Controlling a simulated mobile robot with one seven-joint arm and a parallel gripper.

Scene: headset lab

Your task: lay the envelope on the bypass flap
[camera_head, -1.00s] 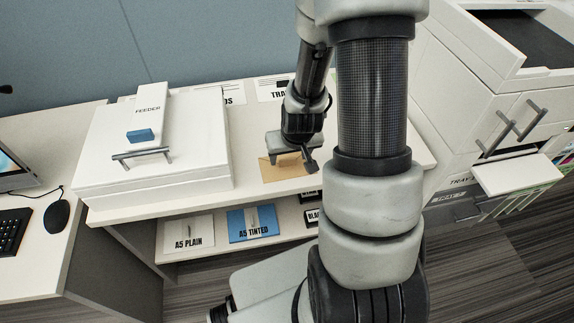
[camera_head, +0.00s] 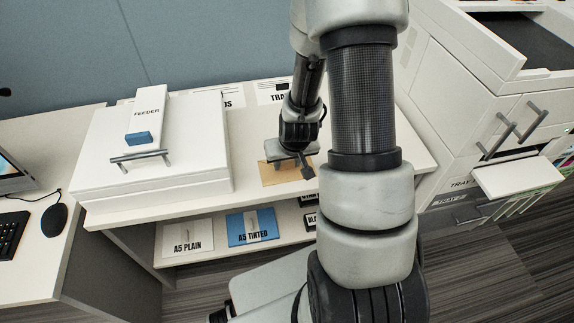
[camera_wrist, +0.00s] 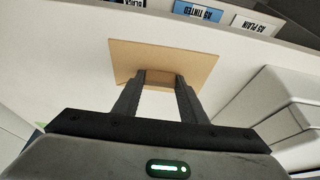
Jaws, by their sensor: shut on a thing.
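The tan envelope (camera_head: 273,178) lies on the white shelf top beside the feeder, and it also shows in the wrist view (camera_wrist: 125,60). My gripper (camera_head: 292,166) is down over it. In the wrist view, my gripper's two fingers (camera_wrist: 158,84) close on a raised tan piece at the near side of the envelope. The gripper hides part of the envelope in the head view. A white flap (camera_head: 518,177) stands folded out from the printer at the right; I cannot read a bypass label on it.
The white feeder box (camera_head: 150,165) stands left of the envelope. A5 PLAIN (camera_head: 187,239) and A5 TINTED (camera_head: 251,227) packs lie on the lower shelf. The printer (camera_head: 470,110) has drawer handles jutting out. My arm blocks the middle of the head view.

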